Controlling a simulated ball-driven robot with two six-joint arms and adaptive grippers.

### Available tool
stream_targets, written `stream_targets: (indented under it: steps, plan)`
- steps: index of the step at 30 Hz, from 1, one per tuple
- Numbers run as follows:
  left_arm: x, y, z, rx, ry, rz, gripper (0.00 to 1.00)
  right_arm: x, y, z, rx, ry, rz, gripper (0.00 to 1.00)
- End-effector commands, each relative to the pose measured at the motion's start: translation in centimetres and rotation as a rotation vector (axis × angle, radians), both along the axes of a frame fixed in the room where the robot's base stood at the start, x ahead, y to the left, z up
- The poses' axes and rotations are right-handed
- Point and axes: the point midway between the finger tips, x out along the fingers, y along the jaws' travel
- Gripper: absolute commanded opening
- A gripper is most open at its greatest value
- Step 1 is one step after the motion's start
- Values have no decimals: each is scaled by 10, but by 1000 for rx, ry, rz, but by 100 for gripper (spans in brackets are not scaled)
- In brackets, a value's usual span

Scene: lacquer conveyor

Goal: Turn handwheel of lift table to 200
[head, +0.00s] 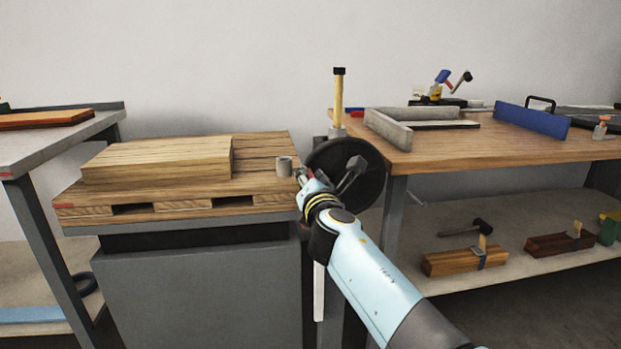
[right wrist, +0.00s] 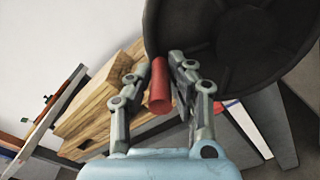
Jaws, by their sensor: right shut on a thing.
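The black handwheel (head: 372,170) stands at the right side of the lift table (head: 200,290), facing me. It also fills the top right of the right wrist view (right wrist: 225,40). A red cylindrical handle (right wrist: 159,88) sticks out by the wheel's rim. My right gripper (right wrist: 160,75) is shut on this handle, with one finger on each side. In the head view the right gripper (head: 304,178) is in front of the wheel's left side and mostly hides the handle. My left gripper is in neither view. I cannot read a height value.
The lift table carries a wooden pallet (head: 75,197) with stacked boards (head: 160,160). A workbench (head: 470,151) with tools stands close right, a grey table (head: 30,150) at left. A yellow post (head: 339,100) rises behind the wheel.

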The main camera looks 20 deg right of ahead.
Motion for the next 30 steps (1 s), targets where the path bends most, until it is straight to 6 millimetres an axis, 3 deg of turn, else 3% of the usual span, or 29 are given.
stream_targets:
  steps: [2, 3, 8, 17, 30]
  plan:
    - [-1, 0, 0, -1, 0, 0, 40, -1, 1, -3, 4, 4, 2, 0]
    - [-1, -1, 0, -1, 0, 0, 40, -1, 1, -3, 4, 4, 2, 21]
    - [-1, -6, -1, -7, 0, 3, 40, -1, 0, -3, 2, 4, 1, 42]
    - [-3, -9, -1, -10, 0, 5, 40, -4, 1, -2, 1, 2, 0, 42]
    - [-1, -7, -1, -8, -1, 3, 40, -68, 17, -2, 4, 3, 2, 42]
